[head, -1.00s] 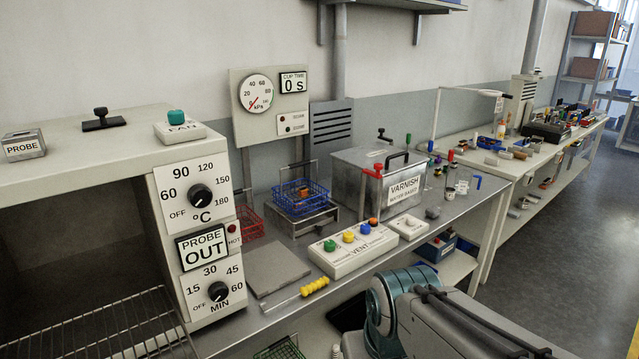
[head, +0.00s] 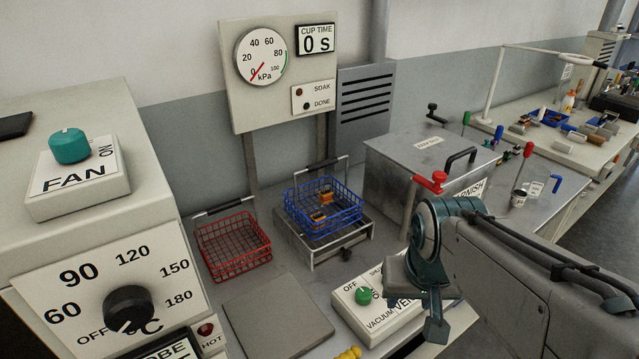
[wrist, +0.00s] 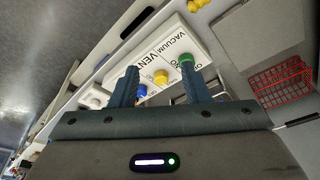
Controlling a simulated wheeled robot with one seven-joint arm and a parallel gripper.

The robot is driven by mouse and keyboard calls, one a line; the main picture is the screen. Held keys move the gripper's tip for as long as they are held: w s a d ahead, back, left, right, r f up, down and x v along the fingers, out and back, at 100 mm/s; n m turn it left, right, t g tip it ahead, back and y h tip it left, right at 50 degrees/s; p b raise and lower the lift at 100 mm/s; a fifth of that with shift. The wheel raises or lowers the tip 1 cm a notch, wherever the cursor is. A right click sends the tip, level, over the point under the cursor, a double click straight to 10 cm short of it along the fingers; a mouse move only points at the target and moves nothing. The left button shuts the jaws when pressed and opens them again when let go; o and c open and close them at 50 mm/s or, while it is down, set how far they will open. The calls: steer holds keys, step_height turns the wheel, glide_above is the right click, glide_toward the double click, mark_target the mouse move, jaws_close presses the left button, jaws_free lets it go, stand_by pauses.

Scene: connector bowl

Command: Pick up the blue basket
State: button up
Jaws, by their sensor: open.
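The blue basket (head: 347,210) is a wire basket with a raised dark handle. It stands on a low metal stand (head: 316,248) on the bench, with small orange and dark parts inside. It does not show in the wrist view. My gripper (head: 425,300) is to the right of the basket and nearer, over the vent control box. In the wrist view its two fingers (wrist: 160,88) are apart and nothing is between them but the box behind. The gripper is open, empty and clear of the basket.
A red wire basket (head: 258,258) stands left of the blue one; it also shows in the wrist view (wrist: 268,84). A varnish tank (head: 400,160) is close on the right. The vent box (head: 372,322) is in front. A flat grey plate (head: 275,315) lies front left.

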steer(key=w+a+r+m+t+p, duration=0.1)
steer(key=w+a+r+m, duration=0.15)
steer(key=w, duration=0.65)
steer(key=w+a+r+m+p, duration=0.1)
steer(key=w+a+r+m, duration=0.2)
steer(key=w, duration=0.6)
steer(key=m+t+y+p, duration=0.1)
steer(key=m+t+y, duration=0.1)
steer(key=m+y, duration=0.25)
glide_toward(322, 163)
steer(key=shift+h, duration=0.25)
steer(key=x, duration=0.3)
steer(key=p+x, duration=0.1)
steer(key=x, duration=0.3)
steer(key=shift+w+r, duration=0.15)
steer(key=shift+w, duration=0.15)
steer(key=shift+s+p+x, duration=0.2)
steer(key=shift+p+x, duration=0.25)
steer(key=shift+x, duration=0.95)
steer(key=shift+s+p+x, duration=0.15)
steer(key=shift+p+x, duration=0.3)
steer(key=shift+x, duration=0.95)
steer(key=shift+a, duration=0.15)
jaws_close()
